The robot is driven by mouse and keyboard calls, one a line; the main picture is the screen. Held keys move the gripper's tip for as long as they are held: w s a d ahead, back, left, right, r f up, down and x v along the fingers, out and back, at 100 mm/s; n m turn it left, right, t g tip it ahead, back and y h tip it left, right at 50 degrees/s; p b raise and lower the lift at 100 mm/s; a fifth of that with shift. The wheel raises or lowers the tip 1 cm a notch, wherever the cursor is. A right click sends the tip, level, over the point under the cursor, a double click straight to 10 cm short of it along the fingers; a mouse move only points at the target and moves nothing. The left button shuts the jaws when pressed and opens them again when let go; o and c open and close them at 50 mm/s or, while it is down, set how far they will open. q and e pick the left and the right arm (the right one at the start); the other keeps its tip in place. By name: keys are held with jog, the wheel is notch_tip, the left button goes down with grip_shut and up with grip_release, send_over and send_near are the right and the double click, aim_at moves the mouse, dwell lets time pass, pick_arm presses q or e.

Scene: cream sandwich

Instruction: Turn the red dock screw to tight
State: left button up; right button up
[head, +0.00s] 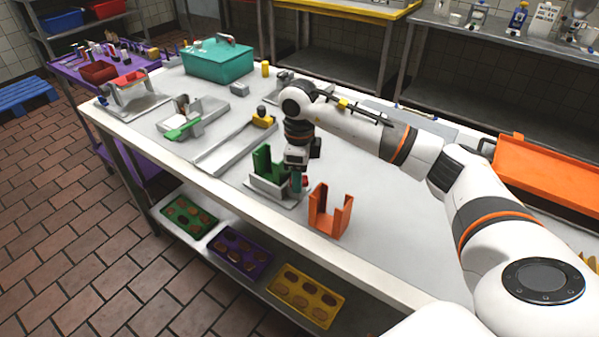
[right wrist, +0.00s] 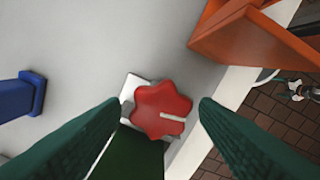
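The red dock screw (right wrist: 150,98) is a lobed red knob with a pale line pointing right in the right wrist view. It sits on a small light block beside a dark green part. In the head view a bit of its red (head: 305,181) shows beside my right gripper (head: 297,186), next to the green holder (head: 266,162). My right gripper's two green fingers (right wrist: 159,102) are apart, one on each side of the knob, with visible gaps. I cannot tell how far above the knob the fingertips are. My left gripper is not in view.
An orange holder (head: 330,212) stands close to the right of the screw, near the table's front edge. A rail fixture (head: 230,148) and a teal box (head: 218,62) are further left and back. A blue part (right wrist: 20,95) lies left in the right wrist view.

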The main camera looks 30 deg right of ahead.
jog(key=shift+o, duration=0.5)
jog(key=shift+r, duration=0.3)
notch_tip(320, 180, up, 11)
jog(key=b, duration=0.1)
jog(key=shift+r, duration=0.2)
